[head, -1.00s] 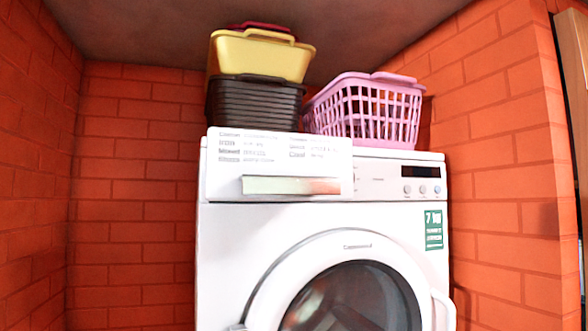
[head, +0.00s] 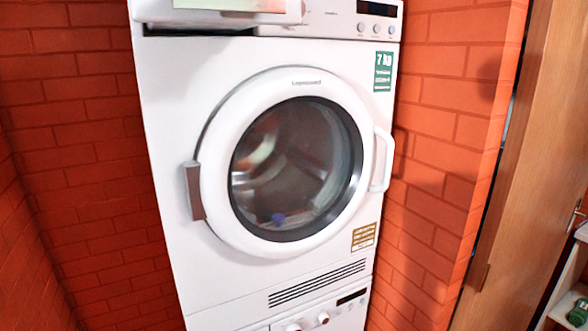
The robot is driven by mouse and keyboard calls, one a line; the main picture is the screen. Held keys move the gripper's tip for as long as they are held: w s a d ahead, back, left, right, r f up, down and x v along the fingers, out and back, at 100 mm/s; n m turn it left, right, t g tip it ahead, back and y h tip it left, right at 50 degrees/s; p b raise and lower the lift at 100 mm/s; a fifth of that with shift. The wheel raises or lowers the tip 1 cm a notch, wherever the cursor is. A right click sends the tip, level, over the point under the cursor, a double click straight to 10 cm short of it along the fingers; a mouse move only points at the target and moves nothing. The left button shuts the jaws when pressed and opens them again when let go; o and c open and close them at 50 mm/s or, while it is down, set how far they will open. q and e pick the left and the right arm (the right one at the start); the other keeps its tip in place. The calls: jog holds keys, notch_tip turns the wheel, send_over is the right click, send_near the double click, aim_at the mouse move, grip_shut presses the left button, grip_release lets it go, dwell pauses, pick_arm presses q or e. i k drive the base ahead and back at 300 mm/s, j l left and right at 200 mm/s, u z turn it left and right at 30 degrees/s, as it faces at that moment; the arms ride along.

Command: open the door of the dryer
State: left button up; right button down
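The dryer (head: 165,120) is a white front-loading machine standing in the middle of the head view. Its round door (head: 225,205) has a wide white ring and a dark glass window (head: 296,165), and it looks closed. A white loop handle (head: 384,160) sticks out at the door's right side. A grey-brown hinge piece (head: 194,190) sits at the door's left edge. Behind the glass I see the drum and a small blue item, hard to make out. Neither of my grippers shows in the view.
The dryer stands on a second white machine (head: 345,312), seen only at its top. Orange-red brick walls (head: 70,150) are close on both sides. A wooden door or panel (head: 525,170) is at the right, with a light shelf (head: 570,285) at the lower right edge.

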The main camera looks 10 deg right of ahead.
aim_at(208, 179)
jog(key=l+z, duration=0.15)
jog(key=z, duration=0.25)
jog(key=i+l+z, duration=0.1)
jog(key=z, duration=0.3)
jog(key=l+z, duration=0.1)
jog(key=z, duration=0.35)
jog(key=i+z, duration=0.15)
jog(key=z, duration=0.25)
jog(key=l, duration=0.1)
jog(key=i, duration=0.05)
